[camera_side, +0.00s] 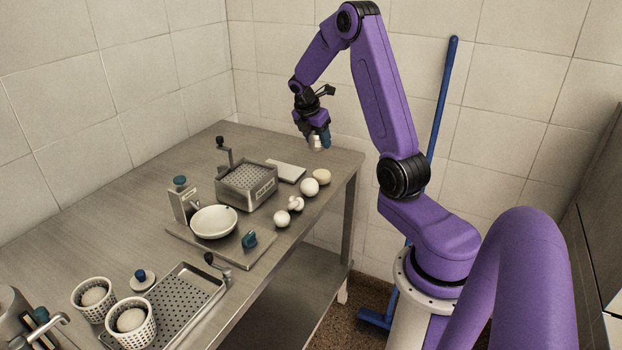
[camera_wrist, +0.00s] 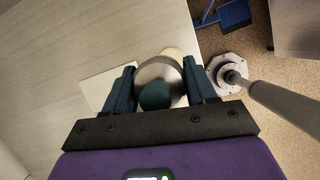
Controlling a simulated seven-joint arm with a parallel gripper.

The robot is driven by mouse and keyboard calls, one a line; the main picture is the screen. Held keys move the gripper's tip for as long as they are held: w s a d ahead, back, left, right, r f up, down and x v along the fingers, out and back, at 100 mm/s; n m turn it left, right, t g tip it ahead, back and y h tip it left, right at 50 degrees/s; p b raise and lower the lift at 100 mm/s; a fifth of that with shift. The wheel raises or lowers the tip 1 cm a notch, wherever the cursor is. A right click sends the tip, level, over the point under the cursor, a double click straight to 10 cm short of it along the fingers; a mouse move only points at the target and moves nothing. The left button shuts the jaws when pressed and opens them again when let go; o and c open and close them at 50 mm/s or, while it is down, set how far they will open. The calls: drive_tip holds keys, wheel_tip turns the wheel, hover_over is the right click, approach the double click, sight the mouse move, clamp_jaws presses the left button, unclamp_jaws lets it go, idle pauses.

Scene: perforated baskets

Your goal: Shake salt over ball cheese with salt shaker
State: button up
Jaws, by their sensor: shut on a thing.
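My gripper (camera_side: 317,140) is raised above the far right end of the steel table, with its fingers pointing down. It is shut on a pale metallic shaker with a dark teal knob (camera_wrist: 156,96), which I take as the salt shaker. Its lower part also shows in the side view (camera_side: 316,143). In the wrist view a cream ball (camera_wrist: 172,53) shows partly behind the held shaker.
A perforated metal box (camera_side: 247,190) with a crank and a white slab (camera_side: 286,172) stand nearby. A white bowl (camera_side: 214,222) sits on a board. The back left tabletop is clear.

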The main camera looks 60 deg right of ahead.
hover_over(309, 180)
drive_tip(key=shift+s+f, duration=0.1)
drive_tip(key=shift+f, duration=1.5)
